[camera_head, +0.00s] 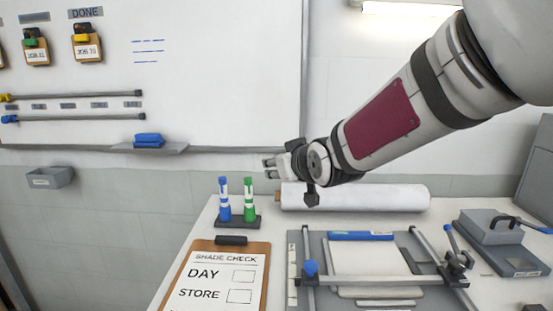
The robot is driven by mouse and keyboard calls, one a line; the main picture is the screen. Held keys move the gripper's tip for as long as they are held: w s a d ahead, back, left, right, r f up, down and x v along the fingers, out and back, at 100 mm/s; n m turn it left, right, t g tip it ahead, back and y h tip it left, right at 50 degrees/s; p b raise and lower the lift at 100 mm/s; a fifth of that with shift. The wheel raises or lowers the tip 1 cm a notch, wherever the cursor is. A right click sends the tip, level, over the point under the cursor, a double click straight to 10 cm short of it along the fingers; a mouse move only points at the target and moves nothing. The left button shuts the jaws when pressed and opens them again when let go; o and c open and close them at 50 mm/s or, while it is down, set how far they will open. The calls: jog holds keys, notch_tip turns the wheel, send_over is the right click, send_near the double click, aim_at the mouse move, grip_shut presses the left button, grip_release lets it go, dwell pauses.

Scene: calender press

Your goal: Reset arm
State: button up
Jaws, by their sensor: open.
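My gripper (272,168) is at the end of my arm, which reaches in from the upper right. It is raised above the back of the table, in front of the wall below the whiteboard. Its fingers point left and hold nothing that I can see. It is above and to the right of the blue marker (224,203) and the green marker (249,203), which stand upright in a dark holder (238,222). It is apart from both.
A white roll (375,197) lies at the table's back. A clipboard (219,252) reads SHADE CHECK, with empty DAY and STORE boxes. A framed press (375,283) with blue knob stands front right, beside a grey box (490,228). The whiteboard (210,70) holds tags; its ledge has a blue eraser (148,140).

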jog(key=s+d+m+g+h+p, duration=0.1)
jog(key=s+d, duration=0.5)
jog(key=s, duration=0.7)
jog(key=s+d+m+g+h+p, duration=0.2)
jog(key=s+d+g, duration=0.2)
jog(key=s, duration=0.9)
jog(key=s+d+m+g+h+p, duration=0.1)
jog(key=s+d+m+g, duration=0.1)
jog(key=s+d, duration=0.6)
jog(key=s+g, duration=0.1)
jog(key=s, duration=0.5)
jog(key=shift+d+f+m+h+p, duration=0.3)
jog(key=shift+d+f+h, duration=0.05)
jog(key=shift+d+h, duration=0.05)
